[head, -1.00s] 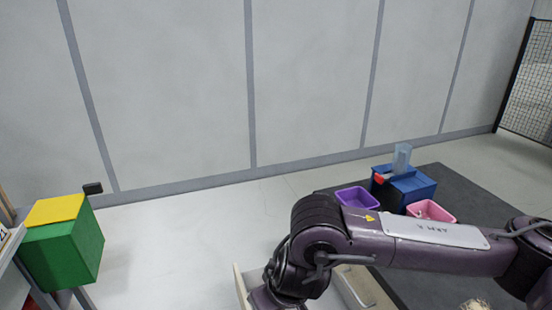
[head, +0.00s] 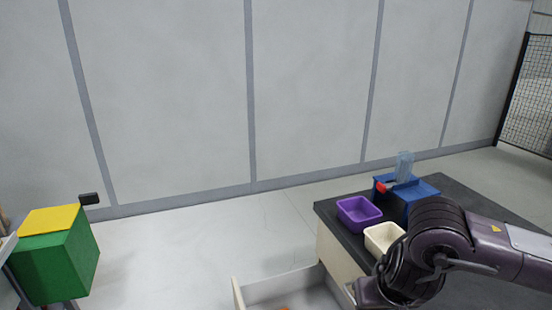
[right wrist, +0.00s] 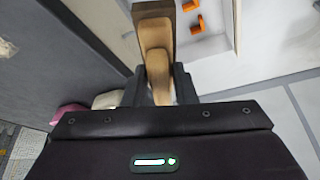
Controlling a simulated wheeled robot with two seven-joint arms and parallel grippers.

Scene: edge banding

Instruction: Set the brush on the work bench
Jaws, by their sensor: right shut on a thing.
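My right gripper (right wrist: 158,88) is shut on the brush (right wrist: 156,48), gripping its light wooden handle. The brush's darker brown end points away from the gripper, towards the top of the right wrist view. The work bench (head: 335,219) has a dark top and pale sides and stands at the lower right of the head view. Its dark top also shows at the left of the right wrist view (right wrist: 75,50). In the head view my right forearm covers part of the bench, and the gripper and brush are out of frame. My left gripper is not in view.
An open drawer (head: 285,282) sticks out from the bench; orange pieces (right wrist: 194,24) lie in it. On the bench stand a purple bin (head: 358,213), a cream bin (head: 383,237) and a blue fixture (head: 408,193). A green box (head: 58,266) with a yellow top is at left.

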